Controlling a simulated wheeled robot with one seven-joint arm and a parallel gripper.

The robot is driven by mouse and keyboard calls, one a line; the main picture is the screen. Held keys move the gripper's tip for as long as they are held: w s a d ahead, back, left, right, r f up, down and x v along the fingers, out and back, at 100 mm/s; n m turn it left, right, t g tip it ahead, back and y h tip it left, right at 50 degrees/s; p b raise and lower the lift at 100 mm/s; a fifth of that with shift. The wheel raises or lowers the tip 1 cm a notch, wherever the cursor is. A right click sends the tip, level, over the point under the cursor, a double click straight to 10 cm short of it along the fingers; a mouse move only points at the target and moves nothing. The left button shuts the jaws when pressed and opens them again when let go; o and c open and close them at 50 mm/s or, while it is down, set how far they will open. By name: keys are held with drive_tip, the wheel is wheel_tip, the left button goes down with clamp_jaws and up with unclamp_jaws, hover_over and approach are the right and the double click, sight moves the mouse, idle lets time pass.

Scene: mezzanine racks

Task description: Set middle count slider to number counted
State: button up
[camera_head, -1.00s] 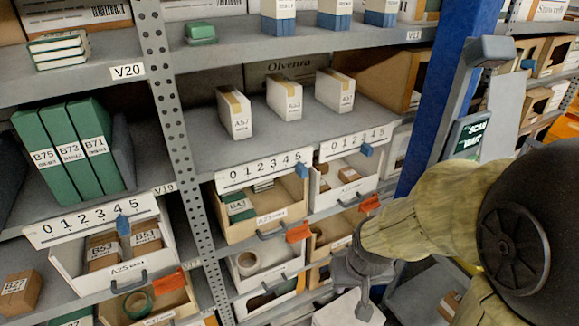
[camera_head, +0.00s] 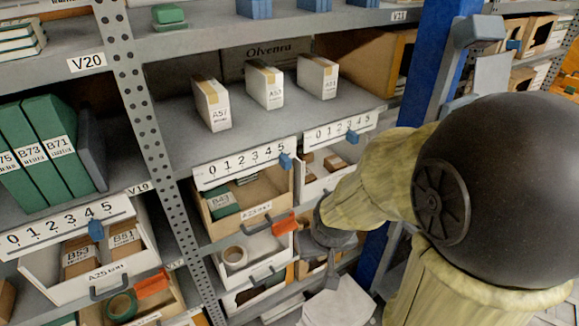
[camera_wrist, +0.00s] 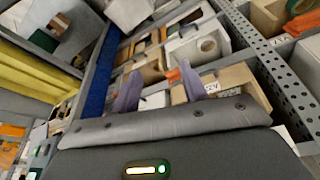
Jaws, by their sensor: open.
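The middle count slider is a white strip (camera_head: 240,163) numbered 0 to 5 on the shelf edge above an open cardboard bin. Its blue knob (camera_head: 286,162) sits at the right end, by the 5. On the shelf above stand three white boxes with tan stripes: left (camera_head: 212,103), middle (camera_head: 265,84) and right (camera_head: 317,76). My gripper (camera_head: 332,274) is low and right of the strip, apart from it. In the wrist view my gripper (camera_wrist: 158,88) shows two separated fingers with nothing held between them; the bins lie beyond.
A left number strip (camera_head: 65,228) has a blue knob (camera_head: 96,230) near 4 to 5. A right strip (camera_head: 340,130) has its knob (camera_head: 352,137) around 3 to 4. A blue post (camera_head: 432,75) stands right, behind my arm.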

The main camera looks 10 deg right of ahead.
drive_tip(key=w+d+f+t+b, duration=0.2)
drive_tip(key=w+d+t+b, duration=0.3)
drive_tip(key=w, duration=0.2)
drive_tip(key=w+r+n+t+y+b, duration=0.3)
drive_tip(key=r+t+y+b, duration=0.2)
drive_tip(key=t+b, duration=0.3)
drive_tip(key=shift+a+r+n+y+b, duration=0.2)
drive_tip(key=shift+r+n+y+b, duration=0.15)
drive_tip(key=shift+r+b, duration=0.3)
drive_tip(key=shift+w+f, duration=0.1)
drive_tip(key=p+x, duration=0.1)
drive_tip(key=p, duration=0.1)
drive_tip(key=p+x, duration=0.3)
drive_tip(key=p, duration=0.1)
drive_tip(key=shift+w+r+p, duration=0.3)
drive_tip(key=shift+w+r, duration=0.05)
drive_tip(key=p, duration=0.2)
drive_tip(key=w+p, duration=0.1)
drive_tip(key=p, duration=0.1)
drive_tip(key=shift+a+f, duration=0.1)
drive_tip(key=shift+a, duration=0.2)
